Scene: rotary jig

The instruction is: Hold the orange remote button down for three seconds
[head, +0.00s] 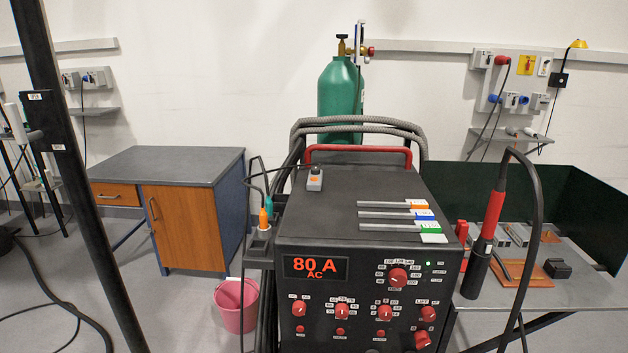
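A small grey remote box (314,185) lies on top of the black welding machine (345,220), near its left rear. Its orange button (315,179) faces up, and nothing touches it. The machine's front display reads 80 A AC. Neither of my grippers shows in the head view.
Rods with coloured tags (395,215) lie on the machine's top at the right. A red handle (358,150) and thick hoses (358,125) stand behind. A green cylinder (340,95) is at the back. A torch (488,230) stands at the right, near the welding table (590,290).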

